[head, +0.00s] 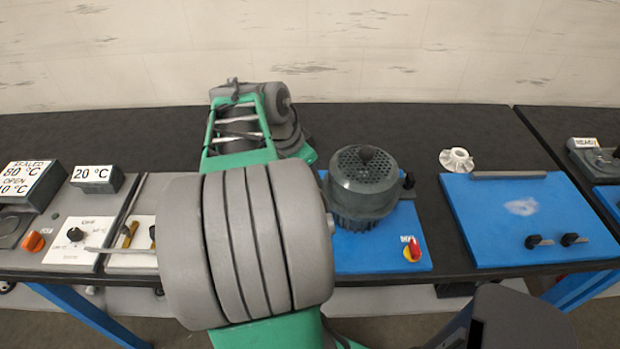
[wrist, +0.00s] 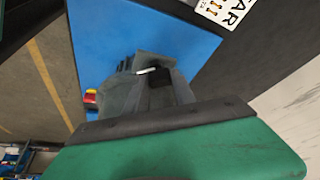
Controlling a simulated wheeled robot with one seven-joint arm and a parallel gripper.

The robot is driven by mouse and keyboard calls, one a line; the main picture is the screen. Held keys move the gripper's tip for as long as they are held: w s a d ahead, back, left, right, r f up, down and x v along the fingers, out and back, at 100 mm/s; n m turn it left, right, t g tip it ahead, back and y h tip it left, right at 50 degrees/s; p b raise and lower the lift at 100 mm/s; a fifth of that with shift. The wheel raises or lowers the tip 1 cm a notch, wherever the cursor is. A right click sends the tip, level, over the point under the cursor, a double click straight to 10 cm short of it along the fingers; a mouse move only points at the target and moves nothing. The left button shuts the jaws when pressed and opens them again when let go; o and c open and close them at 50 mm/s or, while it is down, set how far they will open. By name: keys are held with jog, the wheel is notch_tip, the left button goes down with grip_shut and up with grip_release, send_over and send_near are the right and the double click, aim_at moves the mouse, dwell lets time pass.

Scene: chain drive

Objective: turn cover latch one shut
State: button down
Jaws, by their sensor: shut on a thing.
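My gripper shows in the wrist view (wrist: 156,76), with its grey fingers reaching over a blue board (wrist: 120,30). The fingers are closed around a small dark part (wrist: 160,80) with a pale strip beside it. Most of this part is hidden, so its turn angle cannot be read; by its place it seems to be cover latch one. In the head view my own arm hides the gripper, the latch and the area left of the grey motor (head: 362,185).
A red-and-yellow switch (head: 411,250) sits on the motor's blue board (head: 385,255). To the right, another blue board (head: 490,215) holds two black knobs and a grey bar. A white flanged part (head: 456,160) lies at its back edge. Control panels stand at left.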

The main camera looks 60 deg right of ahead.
jog(key=n+t+b, duration=0.1)
jog(key=n+b, duration=0.1)
jog(key=n, duration=0.1)
jog(key=n+t+b, duration=0.1)
jog(key=n+b, duration=0.2)
jog(key=shift+s+a+f+h, duration=0.15)
jog(key=shift+s+f+h, duration=0.05)
jog(key=shift+h, duration=0.1)
jog(key=n+t+b, duration=0.1)
jog(key=n, duration=0.1)
jog(key=n+t+b, duration=0.1)
jog(key=n+b, duration=0.1)
jog(key=n, duration=0.1)
jog(key=shift+s+a+r, duration=0.1)
jog(key=shift+r, duration=0.05)
jog(key=shift+n, duration=0.3)
jog(key=c, duration=1)
grip_release()
jog(key=shift+c, duration=0.2)
jog(key=shift+y, duration=0.4)
